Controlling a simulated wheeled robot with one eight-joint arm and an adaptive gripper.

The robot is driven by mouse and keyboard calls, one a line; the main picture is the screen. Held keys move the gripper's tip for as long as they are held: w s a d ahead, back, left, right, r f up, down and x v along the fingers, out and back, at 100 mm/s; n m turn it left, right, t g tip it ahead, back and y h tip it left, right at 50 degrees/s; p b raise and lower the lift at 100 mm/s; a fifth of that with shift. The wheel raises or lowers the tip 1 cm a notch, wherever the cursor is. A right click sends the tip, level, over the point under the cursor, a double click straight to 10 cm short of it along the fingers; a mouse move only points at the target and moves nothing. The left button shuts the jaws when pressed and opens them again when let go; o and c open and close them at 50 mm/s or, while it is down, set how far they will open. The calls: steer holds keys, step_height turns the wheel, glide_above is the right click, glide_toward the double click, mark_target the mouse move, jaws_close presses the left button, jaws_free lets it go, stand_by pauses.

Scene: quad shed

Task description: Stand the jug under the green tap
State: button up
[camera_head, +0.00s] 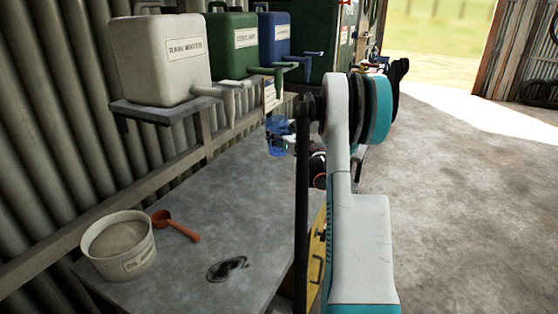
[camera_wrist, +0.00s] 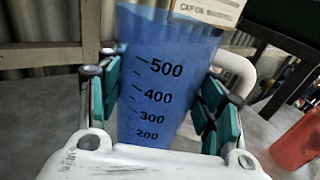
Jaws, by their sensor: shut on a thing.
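The jug (camera_head: 277,135) is translucent blue. The wrist view shows its wall (camera_wrist: 160,50) with black marks from 200 to 500, standing nearly upright. My gripper (camera_wrist: 161,100) is shut on it, with teal pads on both sides. The jug's base is hidden. The green tap (camera_head: 280,84) sticks out from the green container (camera_head: 228,42) on the wall shelf. In the head view the jug appears below this tap's spout; I cannot tell whether it is directly under it in depth. My arm hides most of the gripper there.
A white container (camera_head: 160,60) and a blue container (camera_head: 274,32) with taps flank the green one. A white tub (camera_head: 118,246) and a red scoop (camera_head: 177,226) sit on the grey bench (camera_head: 190,262). A red object (camera_wrist: 299,142) stands right of the jug.

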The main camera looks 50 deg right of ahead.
mark_target(279, 154)
step_height(279, 154, down, 9)
steer(key=shift+f+b, duration=0.1)
steer(key=shift+b, duration=1.15)
steer(key=shift+f, duration=0.15)
steer(key=o, duration=1.1)
steer(key=p+v, duration=0.2)
steer(key=v, duration=1)
steer(key=shift+p, duration=0.3)
